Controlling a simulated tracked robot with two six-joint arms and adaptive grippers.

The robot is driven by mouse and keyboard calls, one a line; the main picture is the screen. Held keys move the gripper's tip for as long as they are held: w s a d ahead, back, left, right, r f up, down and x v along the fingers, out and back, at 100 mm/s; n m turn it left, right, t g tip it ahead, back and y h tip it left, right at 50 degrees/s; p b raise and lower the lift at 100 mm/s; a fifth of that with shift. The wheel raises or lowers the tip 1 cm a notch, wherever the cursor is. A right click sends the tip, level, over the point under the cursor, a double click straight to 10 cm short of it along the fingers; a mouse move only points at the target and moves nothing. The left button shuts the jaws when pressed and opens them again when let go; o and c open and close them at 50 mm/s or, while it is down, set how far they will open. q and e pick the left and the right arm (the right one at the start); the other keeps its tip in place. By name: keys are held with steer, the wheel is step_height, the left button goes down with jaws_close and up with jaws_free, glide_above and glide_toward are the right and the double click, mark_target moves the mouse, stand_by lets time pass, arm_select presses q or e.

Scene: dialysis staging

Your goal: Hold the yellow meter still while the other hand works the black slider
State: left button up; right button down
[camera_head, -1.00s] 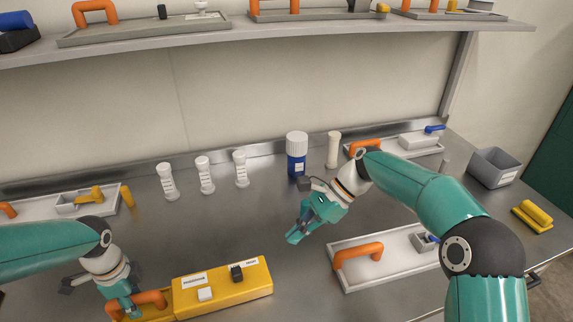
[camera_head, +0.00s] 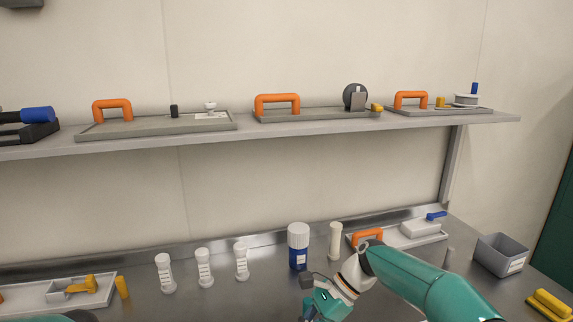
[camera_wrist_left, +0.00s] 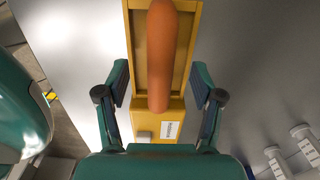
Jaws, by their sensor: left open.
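The yellow meter (camera_wrist_left: 176,108) shows in the left wrist view, with its orange handle (camera_wrist_left: 161,50) running up the middle. A small pale button (camera_wrist_left: 143,136) and a white label sit at its lower end. My left gripper (camera_wrist_left: 160,80) is open, one finger on each side of the handle, with gaps visible at both sides. The black slider is not in view. The head view shows neither the meter nor the left gripper. My right gripper (camera_head: 318,308) is at the bottom edge of the head view, its fingertips cut off.
White ribbed pieces (camera_head: 204,268), a blue bottle with a white cap (camera_head: 298,247) and a pale cylinder (camera_head: 335,241) stand at the back of the bench. A grey bin (camera_head: 501,256) stands at right. A shelf (camera_head: 270,133) with handled trays runs above.

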arm_select(q)
steer(key=shift+r+p, duration=2.5)
steer(key=shift+r, duration=0.85)
steer(key=shift+f, duration=0.1)
